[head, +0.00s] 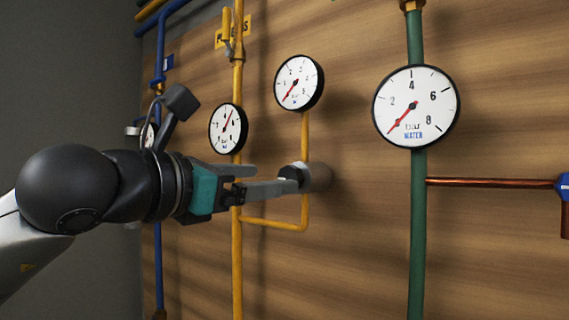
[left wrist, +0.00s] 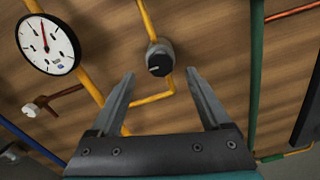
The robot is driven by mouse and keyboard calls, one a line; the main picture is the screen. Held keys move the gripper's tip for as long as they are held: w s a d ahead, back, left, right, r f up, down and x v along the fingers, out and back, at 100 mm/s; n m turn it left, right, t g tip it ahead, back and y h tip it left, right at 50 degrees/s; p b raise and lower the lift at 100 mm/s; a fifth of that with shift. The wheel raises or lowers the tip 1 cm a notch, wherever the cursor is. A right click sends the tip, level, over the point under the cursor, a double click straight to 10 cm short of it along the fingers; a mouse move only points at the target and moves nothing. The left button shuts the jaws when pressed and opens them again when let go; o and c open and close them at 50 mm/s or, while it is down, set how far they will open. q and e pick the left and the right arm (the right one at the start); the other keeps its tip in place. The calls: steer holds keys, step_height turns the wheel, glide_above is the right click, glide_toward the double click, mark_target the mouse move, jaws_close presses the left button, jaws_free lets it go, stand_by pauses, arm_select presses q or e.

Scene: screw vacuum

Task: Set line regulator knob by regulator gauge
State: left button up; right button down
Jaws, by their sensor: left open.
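The regulator knob (head: 318,177) is a grey round knob on the yellow pipe loop; in the left wrist view it shows as a grey cylinder with a dark face (left wrist: 159,62). The gauge above it (head: 299,83) has its red needle at the low end, pointing lower left. My left gripper (head: 278,178) is open at the knob. In the left wrist view its fingertips (left wrist: 160,75) are spread to either side, with the knob between and just beyond them. Contact cannot be told. My right gripper is not in view.
A second gauge (head: 228,129) sits on the vertical yellow pipe (head: 237,270), its needle pointing upper right. A water gauge (head: 416,106) is on the green pipe (head: 416,230) at right, with a copper pipe (head: 490,183) branching off. Blue pipes (head: 159,250) run at left.

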mark_target(288, 177)
arm_select(q)
steer(key=p+x, duration=0.1)
steer(key=x, duration=0.3)
steer(key=shift+w+d+r, duration=0.1)
steer(key=shift+r, duration=0.05)
steer(key=shift+w+d+p, duration=0.3)
steer(key=shift+w+p, duration=0.05)
steer(key=shift+w, duration=0.1)
jaws_close()
